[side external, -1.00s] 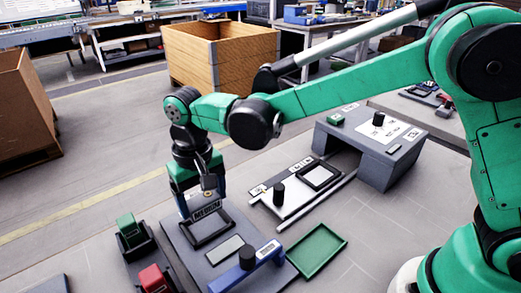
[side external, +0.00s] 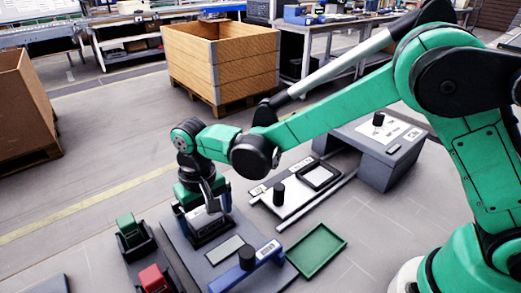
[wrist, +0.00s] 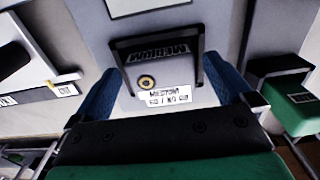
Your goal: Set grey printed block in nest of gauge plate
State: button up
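In the wrist view the block (wrist: 183,72) lies between my two blue fingers, with dark MEDIUM lettering, a brass ring and a white label. Whether the block rests fully on the nest floor is hidden.
A blue bridge with a black knob (side external: 247,257) crosses the plate's front. Green (side external: 130,229) and red (side external: 153,279) blocks sit in black holders at left. A green tray (side external: 318,251) lies right. A fixture with a black post (side external: 278,193) stands behind.

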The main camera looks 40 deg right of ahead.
jog(key=shift+r, duration=2.8)
jog(key=shift+r, duration=2.5)
